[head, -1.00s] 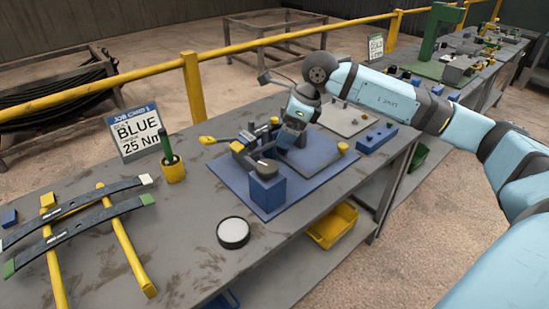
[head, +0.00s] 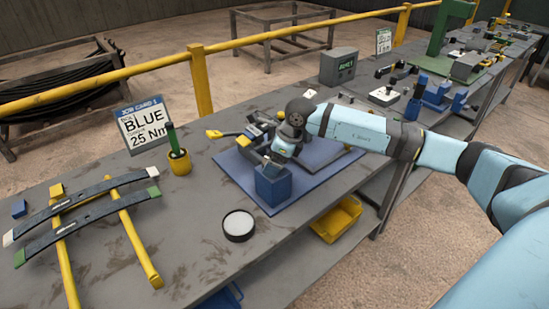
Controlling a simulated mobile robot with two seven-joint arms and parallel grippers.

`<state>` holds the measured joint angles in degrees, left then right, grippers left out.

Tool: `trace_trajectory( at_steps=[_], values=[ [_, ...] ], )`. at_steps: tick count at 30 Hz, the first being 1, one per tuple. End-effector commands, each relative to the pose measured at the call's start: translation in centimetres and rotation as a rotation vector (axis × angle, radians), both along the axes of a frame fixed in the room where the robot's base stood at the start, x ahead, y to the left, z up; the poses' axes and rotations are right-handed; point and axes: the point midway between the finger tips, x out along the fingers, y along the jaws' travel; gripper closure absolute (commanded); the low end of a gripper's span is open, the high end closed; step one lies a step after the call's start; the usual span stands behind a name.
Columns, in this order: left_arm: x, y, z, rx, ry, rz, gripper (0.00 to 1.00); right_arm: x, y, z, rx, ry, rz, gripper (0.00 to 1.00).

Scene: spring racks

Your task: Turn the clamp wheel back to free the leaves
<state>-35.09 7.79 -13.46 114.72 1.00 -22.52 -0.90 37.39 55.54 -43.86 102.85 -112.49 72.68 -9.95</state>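A clamp fixture with dark and yellow parts (head: 257,130) stands on a blue base plate (head: 322,152) in the middle of the bench. A blue block (head: 272,186) stands at the plate's front. My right gripper (head: 274,160) points down at the fixture, close behind the blue block. My wrist covers much of the fixture, so I cannot make out the clamp wheel or any clamped leaves, nor whether the fingers are open or touching. Two dark curved leaves (head: 85,212) with coloured ends lie across yellow rails (head: 133,245) at the left. My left gripper is out of view.
A round dark-rimmed dish (head: 238,226) stands in front of the plate. A yellow cup (head: 179,162) with a green-handled tool and a job card reading BLUE 25 Nm (head: 143,125) stand behind left. A yellow bin (head: 338,220) sits below the bench. More fixtures fill the bench's far right.

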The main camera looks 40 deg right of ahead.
Motion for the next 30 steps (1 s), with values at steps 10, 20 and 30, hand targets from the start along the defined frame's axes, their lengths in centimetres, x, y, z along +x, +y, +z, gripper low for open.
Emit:
trace_trajectory(
  at_steps=[10, 20, 30],
  values=[
    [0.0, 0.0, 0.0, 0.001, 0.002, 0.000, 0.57, 0.0, 0.0, 0.1, 0.000, 0.000, 0.000, 0.55],
    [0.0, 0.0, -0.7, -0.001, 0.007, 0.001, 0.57, 0.1, 0.0, -0.1, 0.001, -0.002, 0.054, 0.55],
    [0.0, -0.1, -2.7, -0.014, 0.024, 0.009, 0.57, 0.2, -0.1, -0.3, 0.001, -0.002, 0.297, 0.55]
  ],
)
